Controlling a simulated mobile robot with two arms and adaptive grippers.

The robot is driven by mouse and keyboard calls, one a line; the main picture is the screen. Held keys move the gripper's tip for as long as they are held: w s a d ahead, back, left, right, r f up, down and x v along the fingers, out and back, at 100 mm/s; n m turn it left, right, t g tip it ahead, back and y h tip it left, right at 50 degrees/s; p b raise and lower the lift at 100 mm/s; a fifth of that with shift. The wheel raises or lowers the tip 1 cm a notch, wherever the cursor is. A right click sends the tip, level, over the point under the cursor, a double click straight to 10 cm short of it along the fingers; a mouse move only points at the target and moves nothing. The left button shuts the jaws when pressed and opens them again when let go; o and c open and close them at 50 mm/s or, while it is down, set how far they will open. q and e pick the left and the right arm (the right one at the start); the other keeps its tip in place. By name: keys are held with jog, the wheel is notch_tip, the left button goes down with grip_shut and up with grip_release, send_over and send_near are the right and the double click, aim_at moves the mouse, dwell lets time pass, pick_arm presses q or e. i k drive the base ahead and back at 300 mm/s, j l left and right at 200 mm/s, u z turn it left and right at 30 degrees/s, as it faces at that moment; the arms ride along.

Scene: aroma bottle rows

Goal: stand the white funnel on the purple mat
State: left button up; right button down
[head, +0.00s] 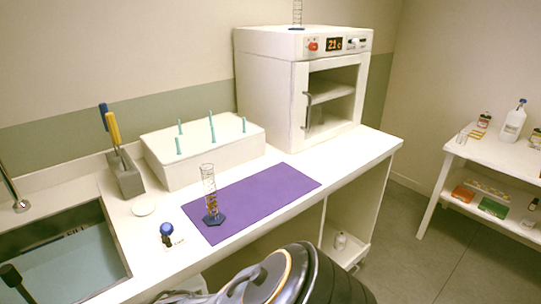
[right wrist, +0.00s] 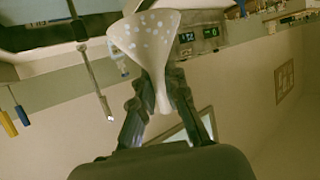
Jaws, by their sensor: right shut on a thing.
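The white funnel (right wrist: 143,38) shows in the right wrist view with its wide cone away from the palm and its narrow stem between the fingers. My right gripper (right wrist: 157,84) is shut on it. In the head view my right arm comes in at the bottom edge; I cannot make out the gripper or the funnel clearly there. The purple mat (head: 265,196) lies flat on the white counter in the head view. A clear graduated cylinder with a blue base (head: 213,219) stands upright on the mat's left part. My left gripper is not in view.
A white rack with teal pegs (head: 203,155) stands behind the mat, and a white oven (head: 272,95) is at the back. A grey holder (head: 126,180), a white disc (head: 143,205) and a small blue-topped item (head: 167,230) are left. The mat's right part is clear.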

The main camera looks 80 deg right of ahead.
aim_at(269, 188)
jog(key=l+z, duration=0.2)
jog(key=z, duration=0.25)
jog(key=l+z, duration=0.15)
jog(key=z, duration=0.3)
jog(key=i+l+z, duration=0.1)
jog(key=z, duration=0.35)
jog(key=i+l+z, duration=0.15)
jog(key=z, duration=0.3)
